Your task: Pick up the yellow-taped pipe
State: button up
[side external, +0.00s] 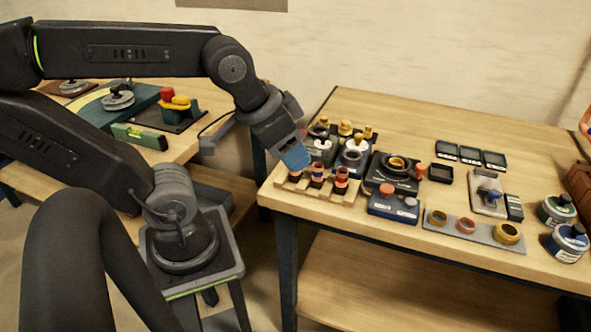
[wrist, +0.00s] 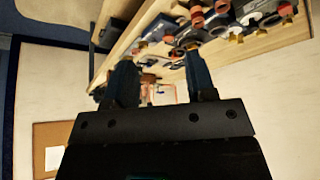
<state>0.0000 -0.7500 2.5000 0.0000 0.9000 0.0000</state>
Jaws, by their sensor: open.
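Several short copper-coloured pipes stand upright in a light wooden rack (side external: 322,190) at the near left corner of the right-hand table. The middle pipe (side external: 317,175) and the right pipe (side external: 341,181) show dark and reddish bands. The left pipe (side external: 295,174) is partly hidden by my gripper. I cannot make out which pipe has yellow tape. My gripper (side external: 297,160) points down, its blue fingers just above or beside the left pipe; contact cannot be told. In the wrist view my gripper (wrist: 160,65) has its two fingers apart, with nothing clearly held between them.
Behind the rack are dark fixtures with brass fittings (side external: 346,127). A blue button box (side external: 394,206) and a grey strip with rings (side external: 473,229) lie to the right. Jars (side external: 567,243) stand at the far right. The table's back middle (side external: 400,110) is clear.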

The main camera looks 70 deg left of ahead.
jog(key=shift+c, duration=0.2)
jog(key=shift+c, duration=0.7)
jog(key=w+a+f+m+g+y, duration=0.1)
jog(key=w+a+f+m+g, duration=0.2)
jog(key=a+m, duration=0.55)
jog(key=w+a+m+g, duration=0.2)
jog(key=w+a+m, duration=0.3)
jog(key=m, duration=0.7)
jog(key=f, duration=0.2)
jog(key=a+f, duration=0.1)
jog(key=f, duration=0.2)
jog(key=a+f, duration=0.1)
jog(key=f, duration=0.2)
jog(key=shift+s+a+f, duration=0.15)
jog(key=shift+s+f, duration=0.05)
jog(key=shift+s, duration=0.15)
jog(key=shift+w+f, duration=0.15)
jog(key=shift+f, duration=2.6)
